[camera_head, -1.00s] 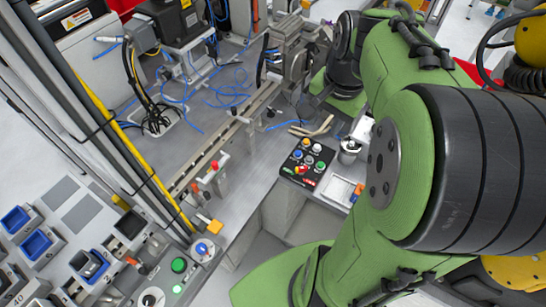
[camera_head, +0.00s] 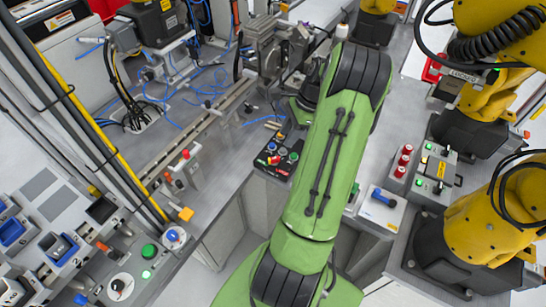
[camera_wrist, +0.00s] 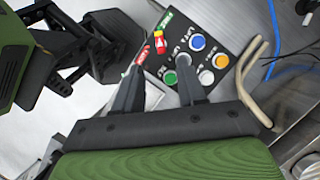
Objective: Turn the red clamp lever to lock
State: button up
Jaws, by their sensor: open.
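A small clamp with a red-tipped lever (camera_head: 186,155) stands on the grey bench in the head view, left of the button panel (camera_head: 277,157). An orange-red knob (camera_head: 168,177) shows just left of it. I cannot tell the lever's lock position. My gripper (camera_wrist: 162,65) is open and empty in the wrist view. Its black fingers point toward the button panel (camera_wrist: 195,52), with a red and yellow switch (camera_wrist: 159,43) just past the fingertips. The clamp lever is not clearly seen in the wrist view. In the head view my green arm hides the gripper.
Yellow robot arms (camera_head: 480,225) stand at the right, beside boxes with red and blue knobs. A metal rail (camera_head: 215,125) crosses the bench behind the clamp. Loose blue cables lie behind it. A bent beige rod (camera_wrist: 250,85) lies beside the panel in the wrist view.

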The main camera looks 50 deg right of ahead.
aim_at(274, 158)
jog(key=b+x, duration=0.1)
jog(key=x, duration=0.9)
jog(key=shift+d, duration=0.1)
grip_shut()
